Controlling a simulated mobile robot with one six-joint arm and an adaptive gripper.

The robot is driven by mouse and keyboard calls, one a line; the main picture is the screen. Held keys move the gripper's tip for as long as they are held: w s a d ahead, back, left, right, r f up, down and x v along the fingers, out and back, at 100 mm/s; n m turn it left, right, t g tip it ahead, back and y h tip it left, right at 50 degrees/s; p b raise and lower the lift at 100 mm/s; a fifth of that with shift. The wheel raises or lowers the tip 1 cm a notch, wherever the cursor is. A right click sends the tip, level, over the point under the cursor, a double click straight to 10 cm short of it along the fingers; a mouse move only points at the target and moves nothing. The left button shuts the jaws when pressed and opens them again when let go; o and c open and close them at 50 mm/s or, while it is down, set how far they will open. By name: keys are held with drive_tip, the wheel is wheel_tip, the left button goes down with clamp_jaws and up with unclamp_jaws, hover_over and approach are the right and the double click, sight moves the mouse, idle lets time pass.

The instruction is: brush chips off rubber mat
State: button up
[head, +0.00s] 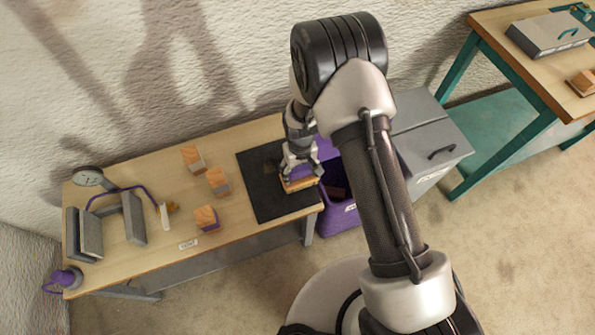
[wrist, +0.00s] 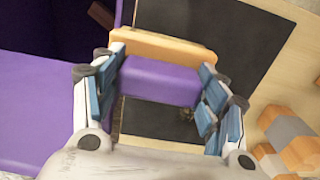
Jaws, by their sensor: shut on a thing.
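The black rubber mat (head: 258,200) lies on the right end of the wooden table; it also shows in the wrist view (wrist: 225,35). My gripper (head: 299,172) is over the mat's right edge. In the wrist view my gripper (wrist: 160,82) is shut on a brush with a purple body (wrist: 155,80) and a wooden strip (wrist: 165,47). The brush (head: 298,185) is low over the mat; whether it touches cannot be told. A small greyish patch of what look like chips (wrist: 187,113) shows on the mat between the fingers. The brush's underside is hidden.
A purple bin (head: 340,216) stands below the table's right end, beside the mat. Several wood-topped blocks (head: 218,181) stand left of the mat. Grey bookends (head: 133,218) and a lamp (head: 88,177) are farther left. A grey cabinet (head: 425,135) stands to the right.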

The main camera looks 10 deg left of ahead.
drive_tip(key=shift+w+d+r, duration=0.2)
drive_tip(key=shift+d+r, duration=0.05)
wheel_tip(320, 180, up, 4)
drive_tip(key=shift+s+a+f+p, duration=0.15)
drive_tip(key=shift+f+p, duration=0.1)
drive_tip(key=shift+p, duration=0.7)
drive_tip(key=shift+r+p, duration=0.5)
drive_tip(key=shift+r, duration=0.25)
drive_tip(key=shift+r+p, duration=0.8)
drive_tip(key=shift+r, duration=0.65)
